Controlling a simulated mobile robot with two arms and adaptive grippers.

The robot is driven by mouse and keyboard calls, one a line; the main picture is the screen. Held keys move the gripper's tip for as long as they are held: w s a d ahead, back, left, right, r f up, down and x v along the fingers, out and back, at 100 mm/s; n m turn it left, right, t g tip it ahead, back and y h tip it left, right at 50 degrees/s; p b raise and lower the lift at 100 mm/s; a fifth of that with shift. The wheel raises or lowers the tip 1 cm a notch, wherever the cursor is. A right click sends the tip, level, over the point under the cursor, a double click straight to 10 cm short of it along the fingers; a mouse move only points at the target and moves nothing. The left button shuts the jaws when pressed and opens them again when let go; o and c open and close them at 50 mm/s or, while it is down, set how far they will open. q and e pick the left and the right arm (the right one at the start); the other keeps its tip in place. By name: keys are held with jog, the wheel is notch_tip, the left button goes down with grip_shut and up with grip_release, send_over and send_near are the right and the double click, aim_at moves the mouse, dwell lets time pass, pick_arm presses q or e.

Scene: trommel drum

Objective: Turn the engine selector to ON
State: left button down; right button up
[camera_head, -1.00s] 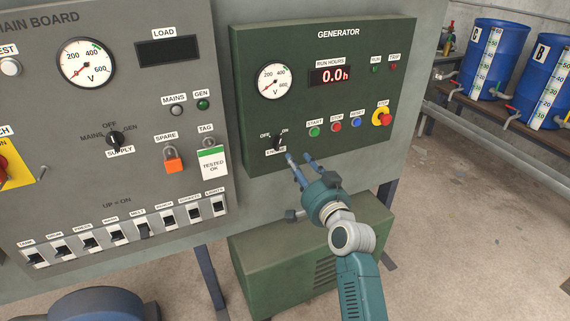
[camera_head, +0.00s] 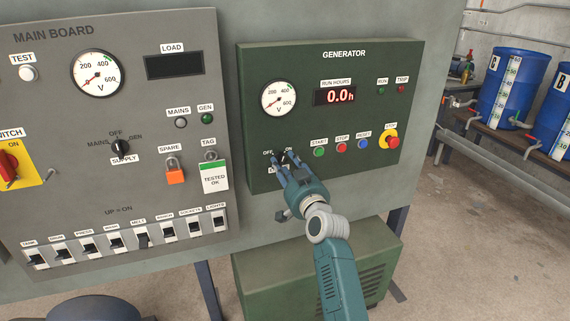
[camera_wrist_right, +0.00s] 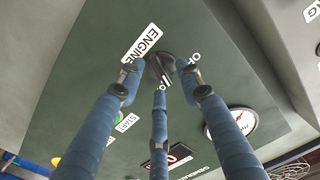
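The engine selector (camera_head: 284,156) is a small black knob low on the left side of the green generator panel (camera_head: 345,72), with OFF at its upper left and ON at its upper right. In the right wrist view the knob (camera_wrist_right: 158,66) shows near the ENGINE label (camera_wrist_right: 142,43). My right gripper (camera_head: 282,160) is at the selector, its fingers pointing at the panel. In the right wrist view its three fingers (camera_wrist_right: 160,76) are spread around the knob, with gaps seen at the sides. Fingers partly hide the knob and the ON label; its pointing direction is unclear. My left gripper is out of view.
Start (camera_head: 319,152), stop (camera_head: 342,147) and reset (camera_head: 363,144) buttons and a red emergency stop (camera_head: 392,142) lie right of the selector. The main board (camera_head: 60,110) with switches and a padlock (camera_head: 174,172) is at the left. A green housing (camera_head: 300,280) stands below.

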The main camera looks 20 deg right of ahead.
jog(key=shift+w, duration=0.35)
jog(key=shift+c, duration=0.8)
grip_shut()
jog(key=shift+r+m+p, duration=0.15)
jog(key=shift+m+p, duration=0.8)
jog(key=shift+m, duration=0.15)
jog(key=shift+m+p, duration=0.3)
jog(key=shift+m, duration=0.4)
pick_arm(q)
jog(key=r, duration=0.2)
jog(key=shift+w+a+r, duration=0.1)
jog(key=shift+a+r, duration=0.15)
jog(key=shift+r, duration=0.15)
pick_arm(e)
jog(key=shift+f+m, duration=0.3)
jog(key=shift+m, duration=0.6)
